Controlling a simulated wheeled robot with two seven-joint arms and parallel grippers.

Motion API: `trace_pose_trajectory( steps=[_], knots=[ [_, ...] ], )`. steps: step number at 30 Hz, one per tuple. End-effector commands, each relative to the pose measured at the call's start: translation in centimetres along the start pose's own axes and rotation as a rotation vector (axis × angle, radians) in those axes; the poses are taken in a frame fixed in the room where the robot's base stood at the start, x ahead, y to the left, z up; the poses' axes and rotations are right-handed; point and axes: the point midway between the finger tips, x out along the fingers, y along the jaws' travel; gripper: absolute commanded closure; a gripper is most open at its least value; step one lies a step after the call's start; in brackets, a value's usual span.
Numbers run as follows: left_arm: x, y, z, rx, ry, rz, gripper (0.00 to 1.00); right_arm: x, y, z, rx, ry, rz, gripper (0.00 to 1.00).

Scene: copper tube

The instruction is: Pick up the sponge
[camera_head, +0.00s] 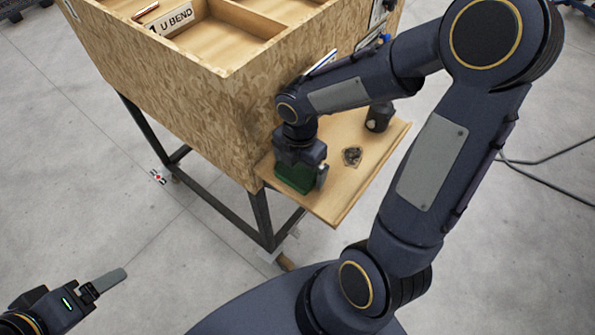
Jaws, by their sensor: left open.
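The sponge (293,179) is a green block on the small wooden side shelf, at its left end. My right gripper (305,180) is right above and around it, pointing down. One finger shows at the sponge's right side; the gripper body hides the sponge's top and the other finger. I cannot tell whether the jaws press on the sponge. It appears to rest on the shelf. My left gripper (108,284) is at the lower left, over the floor, far from the sponge. It is open, with one grey finger clearly visible.
The wooden shelf (345,190) also carries a small dark clump (352,156) and a dark cylinder (378,117). A chipboard bin (190,105) with compartments and a "U BEND" label (170,20) stands beside it on black legs. Cables (545,160) lie on the floor at right.

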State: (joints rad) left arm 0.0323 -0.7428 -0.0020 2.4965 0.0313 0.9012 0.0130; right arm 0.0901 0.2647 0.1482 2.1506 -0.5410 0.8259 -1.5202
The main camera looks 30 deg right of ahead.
Motion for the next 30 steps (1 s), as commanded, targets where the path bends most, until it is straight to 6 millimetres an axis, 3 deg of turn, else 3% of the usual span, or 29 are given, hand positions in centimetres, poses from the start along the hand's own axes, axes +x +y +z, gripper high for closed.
trace_pose_trajectory(
  steps=[1,8,20,26,30],
  knots=[
    [0.0,0.0,0.0,0.000,0.000,0.000,0.21,0.0,0.0,0.0,0.000,0.000,0.000,0.08],
    [0.0,0.0,0.0,0.000,0.000,0.000,0.21,0.0,0.0,0.0,0.000,0.000,0.000,0.36],
    [-0.1,0.0,0.0,0.000,0.000,0.000,0.21,-0.6,0.1,0.0,0.001,-0.001,0.003,0.36],
    [-0.2,0.1,-0.1,0.000,0.000,0.000,0.21,-3.1,0.1,0.1,0.002,-0.002,0.006,0.36],
    [-0.1,0.1,-0.1,0.000,0.000,0.000,0.21,-5.8,-2.0,0.8,0.008,-0.005,0.008,0.36]
  ],
)
